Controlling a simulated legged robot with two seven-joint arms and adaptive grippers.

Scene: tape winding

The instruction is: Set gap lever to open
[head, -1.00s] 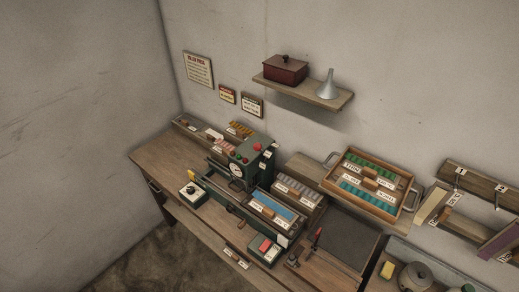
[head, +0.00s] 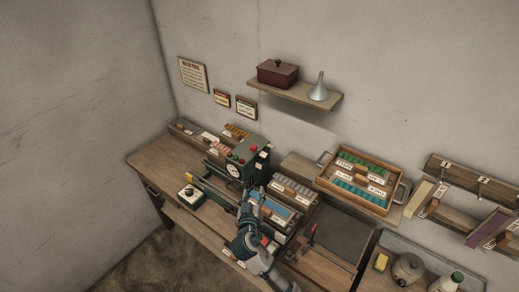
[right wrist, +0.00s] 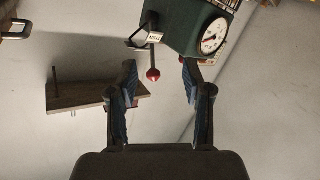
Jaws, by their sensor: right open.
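The green machine (head: 243,163) with a white round dial (head: 233,169) stands on the bench; it also shows at the top of the right wrist view (right wrist: 185,25). A lever with a red ball knob (right wrist: 153,75) sticks out beside a small white label (right wrist: 155,37), whose words I cannot read surely. I take it for the gap lever. My right gripper (head: 252,194) is in front of the machine. In the right wrist view its open fingers (right wrist: 160,68) appear on either side of the red knob, touching nothing I can see. My left gripper is not in view.
A control box with a knob (head: 188,193) sits left of my right arm. A wooden tray (head: 361,181) of green and teal pieces and a dark panel (head: 343,236) lie to the right. A wall shelf (head: 295,94) holds a red box and a funnel.

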